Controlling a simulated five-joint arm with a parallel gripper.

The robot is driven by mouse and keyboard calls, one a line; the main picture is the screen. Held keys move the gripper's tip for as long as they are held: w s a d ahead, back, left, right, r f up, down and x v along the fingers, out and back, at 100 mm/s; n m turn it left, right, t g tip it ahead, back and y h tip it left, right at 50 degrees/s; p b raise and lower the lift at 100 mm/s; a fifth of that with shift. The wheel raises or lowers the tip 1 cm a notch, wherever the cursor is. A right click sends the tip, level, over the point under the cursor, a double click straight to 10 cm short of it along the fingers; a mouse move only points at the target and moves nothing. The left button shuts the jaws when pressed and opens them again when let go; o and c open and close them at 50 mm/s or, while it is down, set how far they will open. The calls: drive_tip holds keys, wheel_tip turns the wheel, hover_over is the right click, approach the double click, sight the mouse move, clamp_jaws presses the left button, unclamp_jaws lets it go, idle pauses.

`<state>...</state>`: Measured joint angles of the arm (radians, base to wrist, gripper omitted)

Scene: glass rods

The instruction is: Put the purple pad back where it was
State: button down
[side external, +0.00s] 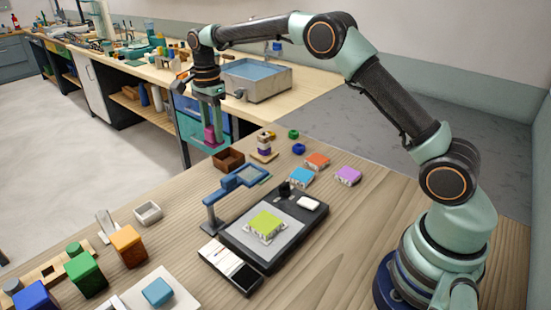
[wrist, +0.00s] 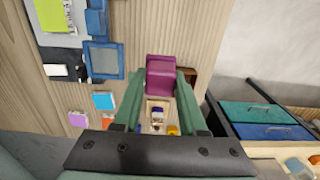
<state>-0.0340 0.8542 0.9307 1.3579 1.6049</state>
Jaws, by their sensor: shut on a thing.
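The purple pad (side external: 347,175), with pale edges, lies flat on the wooden table near an orange pad (side external: 316,160) and a blue pad (side external: 300,177). It also shows at the lower left of the wrist view (wrist: 78,119). My gripper (side external: 212,138) is raised at the far end of the table, away from the purple pad. It is shut on a magenta block (wrist: 160,82), held between both fingers; the block also shows in the side view (side external: 209,136). A green pad (side external: 265,223) sits on the grey plate of a black device (side external: 233,236).
A brown open box (side external: 229,160) and a small stacked piece (side external: 264,150) stand near my gripper. A blue-framed stand (side external: 225,192) rises beside the black device. Several coloured blocks, such as a green one (side external: 85,275), are at the front left. Bare table lies around the purple pad.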

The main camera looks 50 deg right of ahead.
wheel_tip(320, 180, down, 14)
drive_tip(key=shift+f, duration=0.15)
idle(0.3)
drive_tip(key=shift+f, duration=0.2)
drive_tip(key=shift+c, duration=2.3)
unclamp_jaws()
drive_tip(key=shift+r, duration=0.1)
